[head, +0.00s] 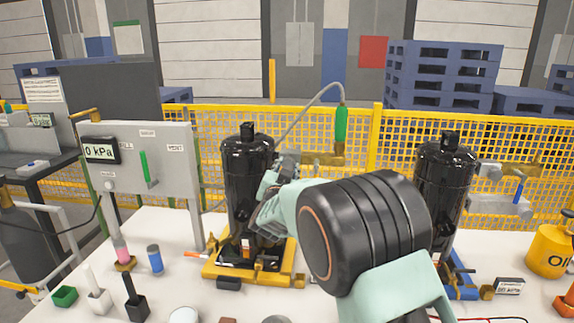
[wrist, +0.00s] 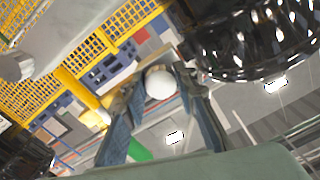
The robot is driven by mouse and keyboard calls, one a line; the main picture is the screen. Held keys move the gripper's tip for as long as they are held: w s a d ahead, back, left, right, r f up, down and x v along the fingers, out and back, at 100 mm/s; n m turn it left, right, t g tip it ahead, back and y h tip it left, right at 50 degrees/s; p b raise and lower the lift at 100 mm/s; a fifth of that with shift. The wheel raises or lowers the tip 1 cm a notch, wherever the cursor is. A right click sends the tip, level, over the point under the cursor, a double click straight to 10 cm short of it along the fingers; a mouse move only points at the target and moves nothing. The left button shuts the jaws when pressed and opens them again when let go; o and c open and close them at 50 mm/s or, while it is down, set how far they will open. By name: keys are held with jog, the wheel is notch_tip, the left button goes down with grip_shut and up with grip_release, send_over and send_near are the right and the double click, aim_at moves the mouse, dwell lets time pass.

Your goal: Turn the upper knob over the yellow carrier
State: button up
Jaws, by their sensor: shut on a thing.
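The yellow carrier (head: 215,268) stands on the white table and bears a black compressor (head: 247,178). My gripper (head: 289,158) is at the right side of this compressor, near its upper part. In the wrist view, a pale round knob (wrist: 159,84) sits between the fingertips of my gripper (wrist: 160,76), and the fingers are shut on it. In the head view, my arm and gripper hide the knob and part of the carrier's right side. The compressor's dark shell (wrist: 255,35) fills the upper right of the wrist view.
A brass fitting (head: 327,159) with a green upright part (head: 341,124) and grey hose is just behind my gripper. A second black compressor (head: 444,178) stands right on a blue carrier (head: 464,284). A gauge panel (head: 165,165) stands left. Small items lie along the table's front.

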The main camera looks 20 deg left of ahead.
jog(key=shift+n, duration=0.7)
jog(key=o, duration=1.2)
jog(key=shift+c, duration=0.2)
jog(key=v, duration=1.2)
